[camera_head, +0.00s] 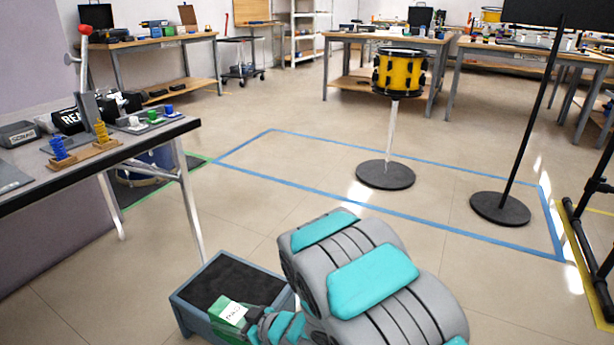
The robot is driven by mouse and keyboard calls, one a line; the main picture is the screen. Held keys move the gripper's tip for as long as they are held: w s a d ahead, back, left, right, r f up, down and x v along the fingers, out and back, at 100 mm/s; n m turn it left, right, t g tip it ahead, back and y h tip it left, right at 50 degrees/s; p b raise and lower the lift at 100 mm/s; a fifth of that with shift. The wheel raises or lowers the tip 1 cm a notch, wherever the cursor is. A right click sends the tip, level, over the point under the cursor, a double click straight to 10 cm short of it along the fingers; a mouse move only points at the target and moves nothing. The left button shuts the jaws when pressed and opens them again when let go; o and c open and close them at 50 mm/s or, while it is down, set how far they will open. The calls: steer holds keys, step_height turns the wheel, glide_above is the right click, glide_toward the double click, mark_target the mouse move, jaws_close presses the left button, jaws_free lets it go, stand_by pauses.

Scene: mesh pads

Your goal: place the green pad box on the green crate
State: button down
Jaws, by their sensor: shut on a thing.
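The green pad box (225,329) with a white label shows at the bottom, left of my arm. My gripper (256,326) is shut on it; the fingers are mostly hidden by the arm and the box. The box overlaps the front right part of a blue-grey crate (183,309) with a dark, flat inside. I cannot tell whether the box touches this crate or hangs above it. I see no crate that is clearly green.
A workbench (160,134) with small coloured parts stands at the left, close to the crate. Blue floor tape (310,193) marks an area holding a yellow drum (398,73) on a stand and a black pole (530,120). The floor in the middle is clear.

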steer(key=w+d+r+m+t+h+p, duration=0.25)
steer(key=w+d+r+m, duration=0.2)
steer(key=w+d, duration=0.4)
steer(key=w+d+r+m+t+h+p, duration=0.1)
steer(key=w+d+r+m+t+h, duration=0.3)
steer(key=w+d, duration=0.5)
steer(key=w+d+r+m+t+h+p, duration=0.1)
steer(key=w+d+r+m+h, duration=0.1)
steer(key=d, duration=0.9)
steer(key=w+d+r+m+t+h+p, duration=0.1)
steer(key=d+r+m+h+p, duration=0.1)
steer(key=d+r, duration=0.4)
steer(key=d+m+h, duration=0.1)
steer(key=d+h, duration=0.1)
steer(key=d, duration=0.2)
steer(key=shift+w+d+r, duration=0.15)
steer(key=shift+w+d, duration=0.2)
steer(key=shift+w, duration=0.05)
